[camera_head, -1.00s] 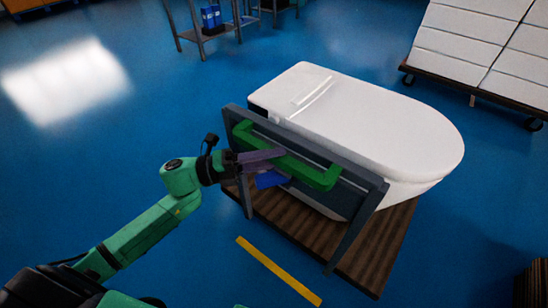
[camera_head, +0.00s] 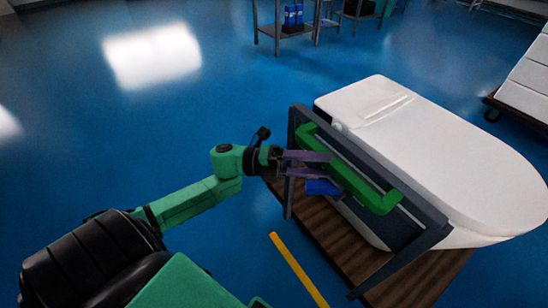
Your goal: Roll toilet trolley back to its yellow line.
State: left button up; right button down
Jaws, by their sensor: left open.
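The toilet trolley has a brown wooden deck (camera_head: 330,232), a dark grey frame (camera_head: 441,222) and a green handle bar (camera_head: 372,193). A white toilet (camera_head: 430,145) lies on it. My left gripper (camera_head: 328,164) is open at the handle, with its purple fingers reaching to the bar near its left part; I cannot tell whether they touch it. A blue piece (camera_head: 322,187) shows just below the fingers. The yellow line (camera_head: 296,268) is on the floor in front of the trolley's near side, apart from the deck. My right gripper is not in view.
Another cart with white boxes (camera_head: 526,84) stands at the right edge. A metal shelf (camera_head: 284,31) with blue containers is at the back.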

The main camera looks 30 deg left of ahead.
pick_arm(q)
jog(key=v, duration=1.1)
jog(key=shift+s+a+b, duration=0.2)
jog(key=shift+a+b, duration=0.1)
jog(key=shift+a, duration=0.1)
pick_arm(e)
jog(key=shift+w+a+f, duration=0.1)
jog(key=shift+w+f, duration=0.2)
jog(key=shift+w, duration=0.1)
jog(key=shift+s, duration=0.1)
